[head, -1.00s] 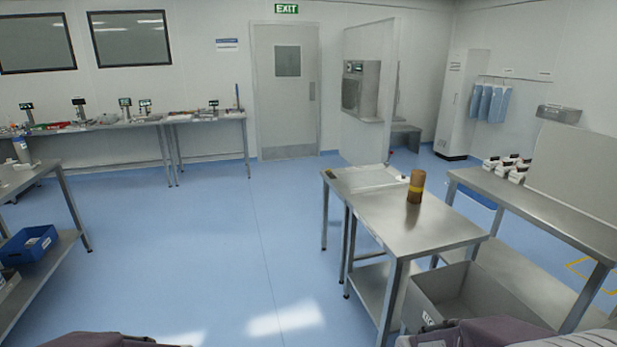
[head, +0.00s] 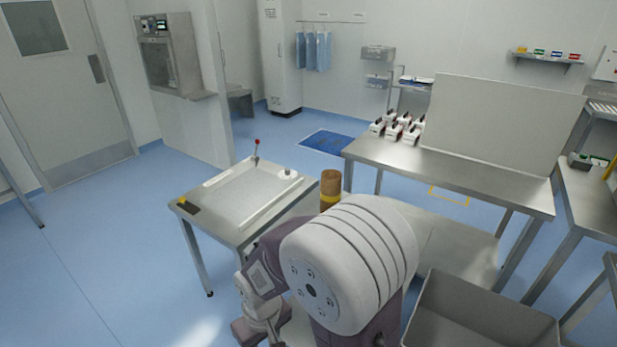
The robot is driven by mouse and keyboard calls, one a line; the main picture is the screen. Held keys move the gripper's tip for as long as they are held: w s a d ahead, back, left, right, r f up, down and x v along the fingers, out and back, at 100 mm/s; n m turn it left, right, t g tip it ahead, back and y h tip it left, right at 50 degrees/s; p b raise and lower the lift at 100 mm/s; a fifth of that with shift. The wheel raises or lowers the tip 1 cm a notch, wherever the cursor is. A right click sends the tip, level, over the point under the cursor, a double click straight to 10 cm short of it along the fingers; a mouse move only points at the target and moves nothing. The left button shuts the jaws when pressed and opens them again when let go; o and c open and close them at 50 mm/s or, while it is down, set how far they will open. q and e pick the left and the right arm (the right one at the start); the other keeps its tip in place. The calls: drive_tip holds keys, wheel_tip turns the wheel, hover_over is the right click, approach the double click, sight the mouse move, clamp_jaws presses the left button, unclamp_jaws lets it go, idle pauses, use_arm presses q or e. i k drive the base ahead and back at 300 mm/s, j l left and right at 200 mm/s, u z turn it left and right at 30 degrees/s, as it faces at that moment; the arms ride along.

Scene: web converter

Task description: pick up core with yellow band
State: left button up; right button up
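No fingertips of either gripper show.
A pale tray (head: 203,208) with a red-knobbed lever lies on the same table. A steel bench (head: 490,180) with several white and dark items stands behind right. A grey bin (head: 470,318) is at bottom right.

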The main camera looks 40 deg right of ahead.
sight(331, 193)
drive_tip(key=i+j+z, duration=0.1)
drive_tip(key=i+z, duration=0.3)
drive_tip(key=i+j+z, duration=0.25)
drive_tip(key=i+z, duration=0.2)
drive_tip(key=i+j+z, duration=0.65)
drive_tip(key=j+z, duration=0.15)
drive_tip(key=i+j+z, duration=0.3)
drive_tip(key=i+j, duration=0.35)
drive_tip(key=i, duration=0.1)
